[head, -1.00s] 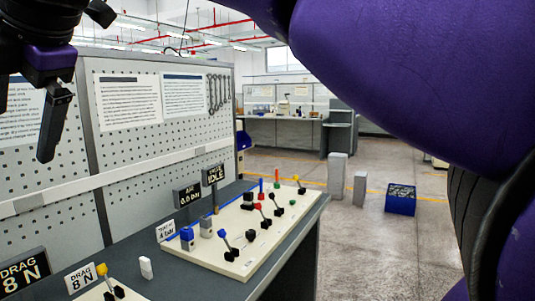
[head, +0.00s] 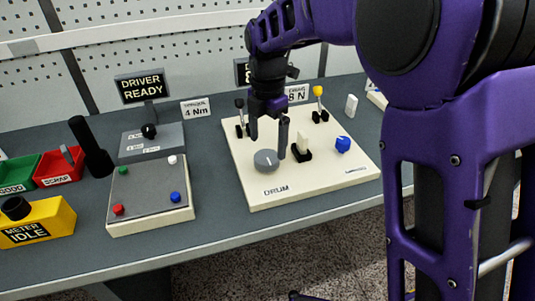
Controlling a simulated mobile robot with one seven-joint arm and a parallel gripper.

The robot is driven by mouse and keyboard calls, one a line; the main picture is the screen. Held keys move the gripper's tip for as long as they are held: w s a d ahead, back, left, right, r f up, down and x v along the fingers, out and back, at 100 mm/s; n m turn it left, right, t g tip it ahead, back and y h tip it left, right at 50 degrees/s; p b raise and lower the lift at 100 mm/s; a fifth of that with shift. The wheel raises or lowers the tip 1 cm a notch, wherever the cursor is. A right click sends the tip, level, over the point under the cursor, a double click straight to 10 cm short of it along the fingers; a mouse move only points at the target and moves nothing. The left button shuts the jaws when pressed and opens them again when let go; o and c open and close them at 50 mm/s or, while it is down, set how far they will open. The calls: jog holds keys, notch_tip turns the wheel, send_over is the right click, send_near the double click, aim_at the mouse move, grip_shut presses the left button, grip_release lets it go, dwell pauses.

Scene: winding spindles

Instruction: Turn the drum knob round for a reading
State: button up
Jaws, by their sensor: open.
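The drum knob (head: 265,161) is a round grey dial with a pale mark on top. It sits at the front left of a cream panel (head: 325,182), behind printed lettering that is hard to read but seems to say DRUM. My gripper (head: 268,147) points down just above and around the knob. Its two dark fingers are apart, with nothing seen between them. The right finger hangs close to the knob's right rear side. I cannot tell whether either finger touches the knob.
On the panel, a white switch on a black base (head: 302,146) stands right of the knob, with a blue knob (head: 343,144) further right. Yellow (head: 319,98) and black (head: 240,108) levers stand behind. A button box (head: 150,196) is at left, with bare bench between.

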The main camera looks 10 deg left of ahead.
aim_at(267, 156)
jog(key=shift+f, duration=1.9)
jog(key=c, duration=1.2)
jog(key=shift+c, duration=0.2)
